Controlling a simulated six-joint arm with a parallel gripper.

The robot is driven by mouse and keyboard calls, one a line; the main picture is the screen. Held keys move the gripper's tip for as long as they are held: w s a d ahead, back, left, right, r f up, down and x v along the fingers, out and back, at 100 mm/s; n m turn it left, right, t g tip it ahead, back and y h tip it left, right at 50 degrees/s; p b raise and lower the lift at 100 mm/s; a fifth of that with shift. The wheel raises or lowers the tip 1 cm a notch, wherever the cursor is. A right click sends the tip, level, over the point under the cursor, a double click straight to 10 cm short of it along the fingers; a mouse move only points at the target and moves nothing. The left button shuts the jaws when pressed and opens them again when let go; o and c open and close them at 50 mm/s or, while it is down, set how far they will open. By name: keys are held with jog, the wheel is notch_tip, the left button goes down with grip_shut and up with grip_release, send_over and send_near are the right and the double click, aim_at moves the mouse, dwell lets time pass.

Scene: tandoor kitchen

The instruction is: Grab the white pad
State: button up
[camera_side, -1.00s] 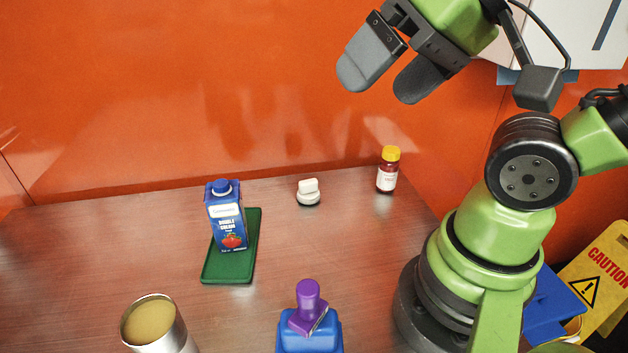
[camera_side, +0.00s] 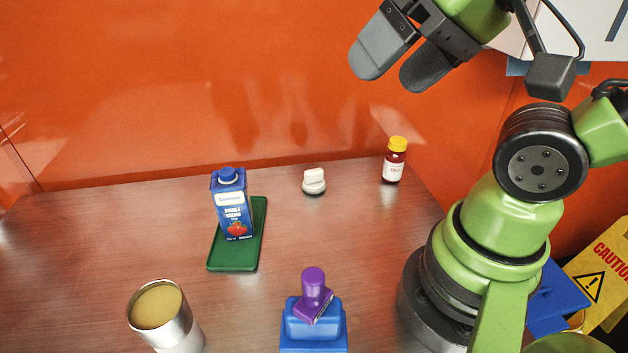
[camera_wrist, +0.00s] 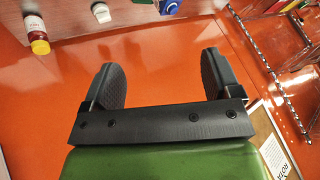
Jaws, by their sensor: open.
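The white pad (camera_side: 314,181), a small white piece with a block-like grip on a rounder base, stands on the brown table near the back wall. A white object at the top edge of the wrist view (camera_wrist: 101,12) looks like the same pad, partly cut off. My gripper (camera_side: 392,80) is high above the table, up and to the right of the pad in the side view. Its two dark fingers are spread apart in the wrist view (camera_wrist: 160,65), with nothing between them. The gripper is well clear of the pad.
A yellow-capped bottle (camera_side: 394,165) stands right of the pad. A blue carton (camera_side: 233,212) stands on a green tray (camera_side: 230,262) to its left. A purple-handled stamp (camera_side: 313,290) on a blue base (camera_side: 313,335) and a metal can (camera_side: 175,325) are in front. The orange wall (camera_side: 180,90) is close behind.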

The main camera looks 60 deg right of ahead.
jog(key=shift+w, duration=0.1)
jog(key=m+g+h, duration=0.3)
jog(key=g, duration=0.2)
send_over(314, 170)
jog(key=s+a, duration=0.2)
jog(key=a, duration=0.1)
jog(key=s+a+f+x, duration=0.1)
jog(key=s+x, duration=0.2)
jog(key=x, duration=1.2)
jog(key=shift+g, duration=0.5)
jog(key=f, duration=0.3)
jog(key=w+d+f, duration=0.1)
jog(key=f, duration=0.5)
jog(key=shift+w+d+f, duration=0.2)
jog(key=shift+d+f, duration=0.05)
jog(key=shift+d, duration=0.15)
jog(key=shift+w+d+f, duration=0.15)
jog(key=shift+f, duration=0.8)
jog(key=shift+w+d+f, duration=0.15)
jog(key=shift+f, duration=0.8)
jog(key=shift+w+d+f, duration=0.1)
jog(key=shift+d+f, duration=0.05)
jog(key=shift+f, duration=0.8)
jog(key=c, duration=1)
jog(key=shift+r, duration=0.15)
